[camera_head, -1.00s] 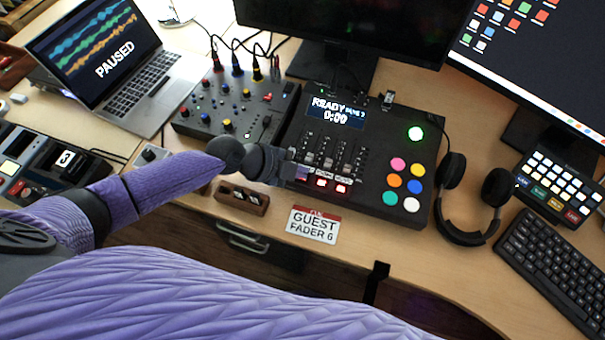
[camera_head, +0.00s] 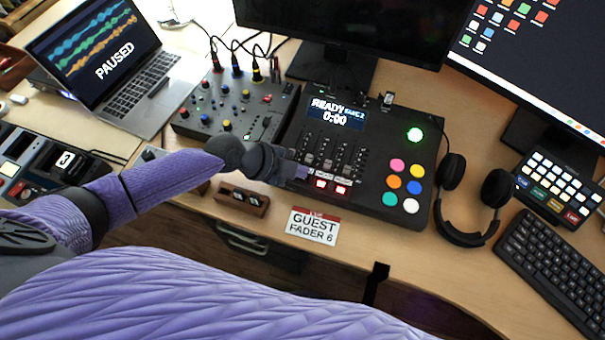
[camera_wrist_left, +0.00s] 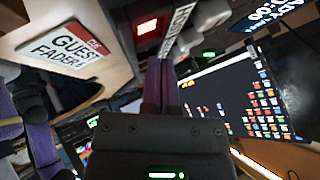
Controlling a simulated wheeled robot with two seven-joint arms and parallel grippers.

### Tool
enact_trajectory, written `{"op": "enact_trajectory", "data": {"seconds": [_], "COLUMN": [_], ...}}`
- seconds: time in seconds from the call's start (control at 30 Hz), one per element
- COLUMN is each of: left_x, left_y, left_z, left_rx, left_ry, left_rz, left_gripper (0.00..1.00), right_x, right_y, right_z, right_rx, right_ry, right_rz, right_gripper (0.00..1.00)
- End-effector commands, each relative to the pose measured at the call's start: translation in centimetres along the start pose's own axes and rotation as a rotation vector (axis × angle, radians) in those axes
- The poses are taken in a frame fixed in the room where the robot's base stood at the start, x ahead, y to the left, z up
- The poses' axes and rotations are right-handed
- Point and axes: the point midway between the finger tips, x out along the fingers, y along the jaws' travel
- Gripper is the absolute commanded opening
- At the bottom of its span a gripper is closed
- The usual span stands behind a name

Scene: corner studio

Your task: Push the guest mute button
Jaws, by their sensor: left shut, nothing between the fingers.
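A black mixing console (camera_head: 420,160) stands on the desk, its screen (camera_head: 336,113) reading READY and 0:00. Two red-lit buttons, one at left (camera_head: 321,184) and one at right (camera_head: 341,189), glow below its faders. I cannot tell whether the tips touch anything. My right gripper is out of view.
A small knob mixer (camera_head: 225,105) stands left of the console, with the laptop (camera_head: 105,60) beyond. Headphones (camera_head: 470,200), a keyboard (camera_head: 552,262) and a lit button pad (camera_head: 555,185) lie to the right. A small wooden holder (camera_head: 240,200) is below my left gripper.

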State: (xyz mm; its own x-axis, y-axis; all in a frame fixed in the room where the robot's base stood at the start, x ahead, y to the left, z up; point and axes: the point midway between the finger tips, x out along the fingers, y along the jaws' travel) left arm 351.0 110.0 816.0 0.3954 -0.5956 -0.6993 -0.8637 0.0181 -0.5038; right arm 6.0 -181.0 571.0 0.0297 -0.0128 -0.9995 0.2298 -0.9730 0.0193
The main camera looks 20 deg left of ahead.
Motion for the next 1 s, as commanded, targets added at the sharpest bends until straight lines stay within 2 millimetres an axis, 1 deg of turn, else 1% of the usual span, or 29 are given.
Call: {"op": "enact_trajectory", "data": {"seconds": [0.13,0.4,0.5,1.0], "left_x": [-0.8,-3.6,-4.4,-4.2], "left_y": [-0.7,-2.8,-3.3,-3.2], "left_z": [-0.6,-2.6,-3.2,-3.1], "left_rx": [0.003,0.004,0.003,0.001], "left_ry": [0.0,0.001,0.001,0.001], "left_rz": [-0.003,-0.005,-0.005,-0.004], "left_gripper": [0.0,0.0,0.0,0.0], "right_x": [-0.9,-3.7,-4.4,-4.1], "right_y": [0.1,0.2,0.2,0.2], "right_z": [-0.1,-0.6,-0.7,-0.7], "right_rx": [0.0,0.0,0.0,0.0], "right_ry": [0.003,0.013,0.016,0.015], "right_rz": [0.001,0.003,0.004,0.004], "right_gripper": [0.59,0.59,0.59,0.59]}}
